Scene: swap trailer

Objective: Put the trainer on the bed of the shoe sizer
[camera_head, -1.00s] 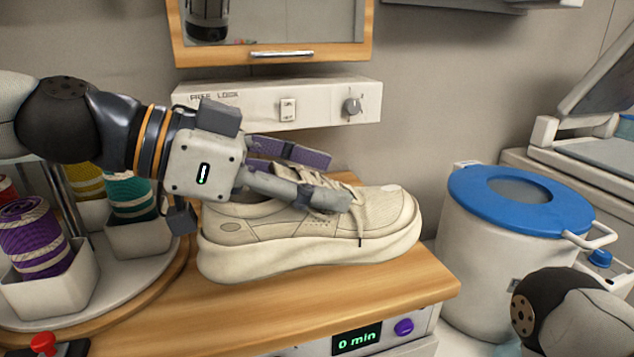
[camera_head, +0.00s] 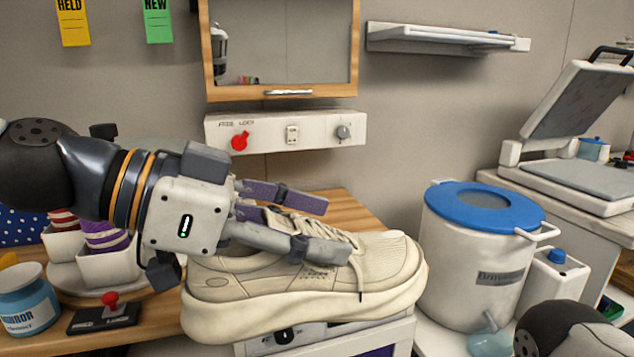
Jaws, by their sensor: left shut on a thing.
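The trainer (camera_head: 310,290) is cream with a thick sole, its toe pointing right. My left gripper (camera_head: 330,228) is shut on the trainer at its laced upper. The trainer appears to be held in front of the wooden worktop (camera_head: 352,212); whether it touches anything below is hidden. Part of my right arm shows at the bottom right, but its gripper is out of view. I cannot make out the shoe sizer with certainty.
A white bin with a blue lid (camera_head: 480,262) stands right of the trainer. A press-like machine with a raised lid (camera_head: 580,100) is at the far right. A joystick box (camera_head: 104,315), a blue-labelled jar (camera_head: 28,300) and thread spools (camera_head: 104,236) are at left. A panel with a red knob (camera_head: 240,141) is behind.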

